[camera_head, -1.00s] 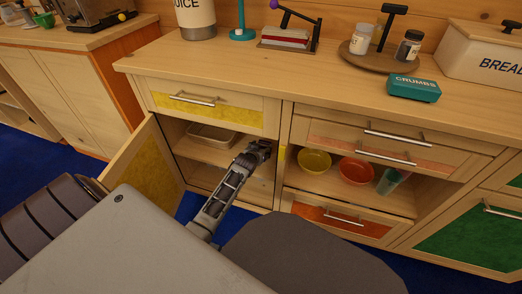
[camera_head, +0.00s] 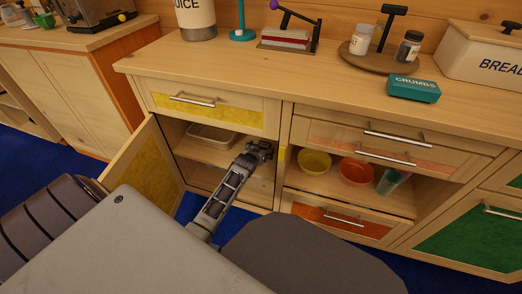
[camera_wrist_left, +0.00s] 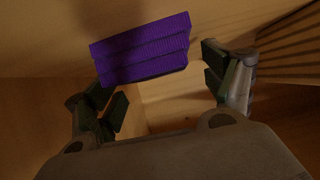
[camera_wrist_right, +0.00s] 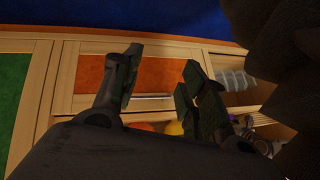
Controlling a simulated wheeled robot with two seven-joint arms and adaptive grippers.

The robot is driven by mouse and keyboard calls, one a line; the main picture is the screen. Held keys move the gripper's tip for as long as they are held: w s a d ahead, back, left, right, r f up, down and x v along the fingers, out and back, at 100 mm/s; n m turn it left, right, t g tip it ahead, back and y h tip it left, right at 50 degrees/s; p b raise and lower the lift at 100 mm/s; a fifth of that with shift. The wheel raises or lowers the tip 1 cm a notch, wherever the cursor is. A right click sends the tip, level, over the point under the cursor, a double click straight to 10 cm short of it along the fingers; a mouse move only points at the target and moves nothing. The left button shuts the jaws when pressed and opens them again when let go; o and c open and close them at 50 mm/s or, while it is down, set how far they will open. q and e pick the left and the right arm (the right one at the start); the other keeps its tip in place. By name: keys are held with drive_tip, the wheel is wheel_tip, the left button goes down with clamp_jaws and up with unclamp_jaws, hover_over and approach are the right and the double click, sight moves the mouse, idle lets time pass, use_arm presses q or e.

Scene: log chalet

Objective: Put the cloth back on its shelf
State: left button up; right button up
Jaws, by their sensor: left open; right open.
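The purple folded cloth (camera_wrist_left: 145,50) shows in the left wrist view, near the tips of my left gripper (camera_wrist_left: 170,85). It overlaps one finger in the picture, and a gap separates it from the other. The left gripper is open. In the head view this gripper (camera_head: 260,150) is at the open left cabinet, in front of its shelf (camera_head: 199,151); the cloth is hidden there. I cannot tell what the cloth rests on. My right gripper (camera_wrist_right: 160,80) is open and empty in its wrist view, pointing toward an orange drawer front (camera_wrist_right: 158,77); it is not seen in the head view.
The yellow cabinet door (camera_head: 146,168) stands open at the left. A pale tray (camera_head: 212,137) is on the cabinet's upper shelf. Right of the divider are a yellow bowl (camera_head: 314,162), an orange bowl (camera_head: 356,172) and a greenish cup (camera_head: 391,181). The countertop (camera_head: 270,75) is above.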

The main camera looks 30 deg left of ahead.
use_arm(q)
drive_tip(key=shift+p+v, duration=0.6)
drive_tip(key=shift+v, duration=0.65)
drive_tip(key=p+v, duration=0.3)
drive_tip(key=v, duration=0.4)
drive_tip(key=shift+p+v, duration=0.45)
drive_tip(key=shift+v, duration=0.85)
use_arm(e)
wheel_tip(320, 180, up, 9)
drive_tip(key=d+g+h, duration=0.1)
drive_tip(key=d, duration=0.1)
drive_tip(key=shift+s+n+g, duration=0.35)
drive_tip(key=shift+n+g, duration=0.05)
drive_tip(key=shift+a+r, duration=0.1)
